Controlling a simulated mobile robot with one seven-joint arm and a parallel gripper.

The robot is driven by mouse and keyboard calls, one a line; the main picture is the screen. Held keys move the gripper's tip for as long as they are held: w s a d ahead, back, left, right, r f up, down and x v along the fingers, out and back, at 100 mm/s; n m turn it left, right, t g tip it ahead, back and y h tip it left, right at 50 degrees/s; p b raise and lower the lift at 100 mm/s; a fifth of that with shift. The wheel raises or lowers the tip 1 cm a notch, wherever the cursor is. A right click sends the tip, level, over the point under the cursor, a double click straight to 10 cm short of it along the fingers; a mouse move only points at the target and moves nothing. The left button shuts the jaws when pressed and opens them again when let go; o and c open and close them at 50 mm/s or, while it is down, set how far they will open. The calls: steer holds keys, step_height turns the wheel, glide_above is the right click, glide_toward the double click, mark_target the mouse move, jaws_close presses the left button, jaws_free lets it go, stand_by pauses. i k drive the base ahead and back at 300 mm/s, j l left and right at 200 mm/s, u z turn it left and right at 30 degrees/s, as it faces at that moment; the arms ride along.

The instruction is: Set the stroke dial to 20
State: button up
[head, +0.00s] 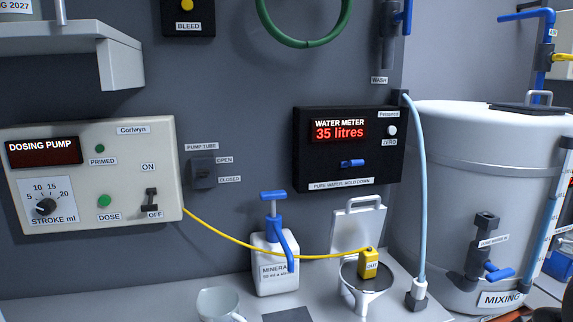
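The stroke dial (46,207) is a small black knob on a white scale plate marked 5, 10, 15 and 20, labelled STROKE ml. The 20 mark (64,194) is at the right of the scale. The knob's pointer is too small to read surely. The dial sits at the lower left of the pale dosing pump panel (125,222). The pump's display (44,152) is dark red and shows no number. My gripper is not in view, and nothing covers the dial.
Right of the dial are a DOSE button (104,201) and an ON/OFF switch (150,199). A shelf (70,40) juts out above the pump. A mug (218,303) stands on the counter.

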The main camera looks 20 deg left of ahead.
mark_target(45, 207)
steer(key=u, duration=2.05)
steer(key=j, duration=0.2)
steer(key=i+z, duration=0.05)
